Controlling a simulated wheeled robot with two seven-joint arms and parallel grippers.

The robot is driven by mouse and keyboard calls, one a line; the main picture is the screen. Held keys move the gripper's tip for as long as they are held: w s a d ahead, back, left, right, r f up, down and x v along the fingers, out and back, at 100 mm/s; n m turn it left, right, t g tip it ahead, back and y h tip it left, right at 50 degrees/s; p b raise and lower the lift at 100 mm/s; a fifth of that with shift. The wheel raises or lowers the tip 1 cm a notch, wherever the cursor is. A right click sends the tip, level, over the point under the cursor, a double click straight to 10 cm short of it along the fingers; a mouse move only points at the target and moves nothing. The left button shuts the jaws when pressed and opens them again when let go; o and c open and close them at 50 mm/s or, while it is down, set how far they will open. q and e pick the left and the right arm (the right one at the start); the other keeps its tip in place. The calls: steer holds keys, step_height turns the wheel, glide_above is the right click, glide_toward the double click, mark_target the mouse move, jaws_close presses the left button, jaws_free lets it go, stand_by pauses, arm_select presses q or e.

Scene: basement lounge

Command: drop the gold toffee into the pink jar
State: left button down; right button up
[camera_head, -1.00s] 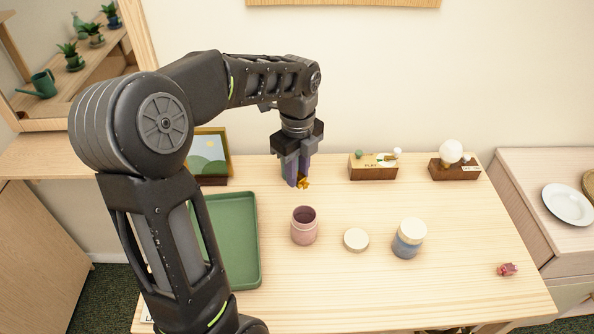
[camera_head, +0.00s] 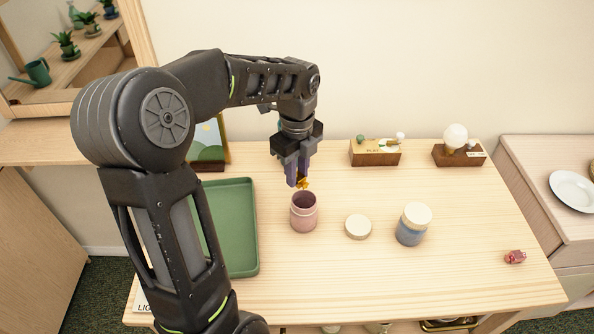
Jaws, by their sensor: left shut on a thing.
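The pink jar (camera_head: 304,215) stands upright and open on the wooden table, with its dark mouth facing up. My left gripper (camera_head: 298,182) points down just behind and above the jar's rim. It is shut on the gold toffee (camera_head: 304,183), a small shiny piece that shows at the fingertips. The toffee looks close to the far side of the jar's mouth; I cannot tell its exact height. My right gripper is not in view.
A green tray (camera_head: 248,225) lies to the left, partly behind my arm. A pink wrapped sweet (camera_head: 515,257) lies at the right. Wooden blocks (camera_head: 375,158) stand behind.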

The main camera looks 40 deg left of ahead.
arm_select(q)
steer(key=c, duration=1.1)
jaws_free()
steer(key=shift+r, duration=0.15)
step_height(320, 180, up, 8)
steer(key=shift+f+b, duration=0.2)
steer(key=shift+b, duration=0.2)
steer(key=shift+f, duration=0.1)
